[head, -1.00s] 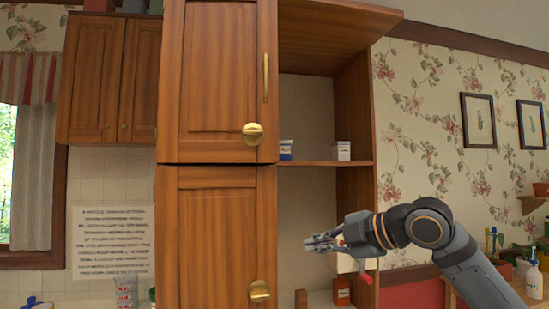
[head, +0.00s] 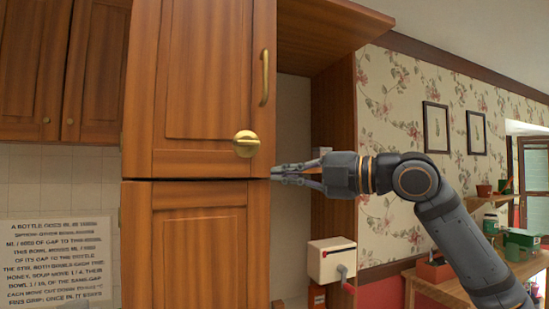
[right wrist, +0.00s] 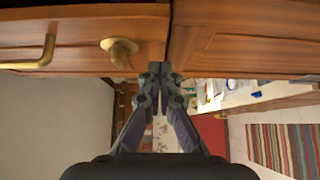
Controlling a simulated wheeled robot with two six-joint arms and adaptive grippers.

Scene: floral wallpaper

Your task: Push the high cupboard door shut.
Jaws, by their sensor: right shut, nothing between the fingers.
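The high cupboard door (head: 208,80) is a brown wooden panel with a brass bar handle (head: 264,78) and a round brass knob (head: 246,144). It stands open, with cupboard interior showing to its right. It also shows at the upper left in the right wrist view (right wrist: 85,28). My right gripper (head: 274,174) is shut and empty, its tips at the door's lower right corner, by the seam with the lower door (head: 200,245). In the right wrist view the gripper (right wrist: 156,68) points at that seam; I cannot tell if it touches. My left gripper is out of view.
A wooden side panel (head: 334,130) bounds the cupboard at right. A bench (head: 450,272) with pots stands farther right. A printed sign (head: 60,262) hangs at left.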

